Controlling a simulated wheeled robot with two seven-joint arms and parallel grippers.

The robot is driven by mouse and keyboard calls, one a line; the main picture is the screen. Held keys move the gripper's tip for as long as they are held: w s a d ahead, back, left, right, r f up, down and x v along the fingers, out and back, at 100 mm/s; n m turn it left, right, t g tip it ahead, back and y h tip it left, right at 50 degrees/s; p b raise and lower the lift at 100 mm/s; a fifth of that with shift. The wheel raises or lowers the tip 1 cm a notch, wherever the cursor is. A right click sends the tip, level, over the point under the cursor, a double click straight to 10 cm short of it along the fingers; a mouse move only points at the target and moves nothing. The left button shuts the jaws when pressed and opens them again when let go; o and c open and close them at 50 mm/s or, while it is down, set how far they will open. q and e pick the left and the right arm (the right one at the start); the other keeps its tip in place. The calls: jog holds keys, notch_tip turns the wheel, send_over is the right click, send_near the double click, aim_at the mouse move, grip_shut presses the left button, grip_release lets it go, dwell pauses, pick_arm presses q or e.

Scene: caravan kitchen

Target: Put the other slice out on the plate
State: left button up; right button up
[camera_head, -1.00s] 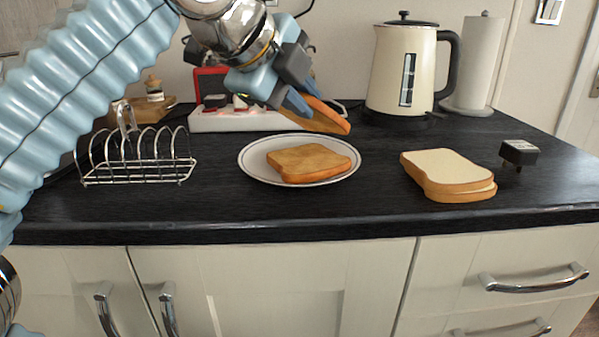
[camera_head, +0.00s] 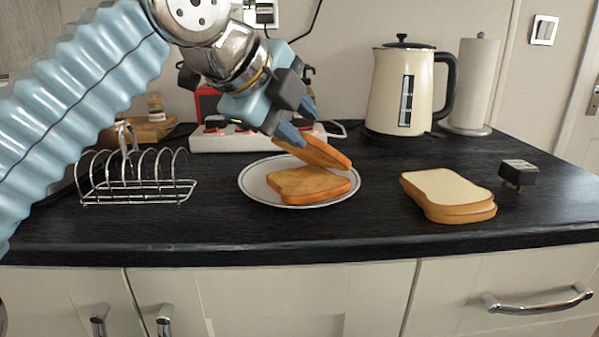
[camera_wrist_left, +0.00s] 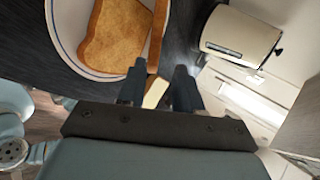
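My left gripper (camera_head: 299,129) is shut on a toasted slice (camera_head: 318,153), holding it tilted above the back right part of the plate. In the left wrist view this held slice (camera_wrist_left: 157,45) is seen edge-on between the fingers. Another toasted slice (camera_head: 308,186) lies flat on the white plate (camera_head: 250,182) with a dark rim; it also shows in the left wrist view (camera_wrist_left: 115,38). The held slice's lower edge is close to the lying slice; I cannot tell if they touch. My right gripper is not in view.
A wire toast rack (camera_head: 137,186) stands empty on the left. Two bread slices (camera_head: 447,190) lie stacked on the right, beside a black plug (camera_head: 518,173).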

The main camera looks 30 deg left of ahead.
pick_arm(q)
jog(key=d+p+v, duration=0.1)
jog(key=p+v, duration=0.2)
jog(key=v, duration=0.3)
jog(key=shift+s+a+r, duration=0.2)
jog(key=shift+s+a, duration=0.1)
jog(key=shift+a, duration=0.25)
jog(key=shift+r, duration=0.1)
notch_tip(320, 180, up, 8)
jog(key=s+p, duration=0.2)
jog(key=shift+a+p, duration=0.2)
jog(key=shift+p, duration=0.2)
jog(key=shift+s, duration=0.1)
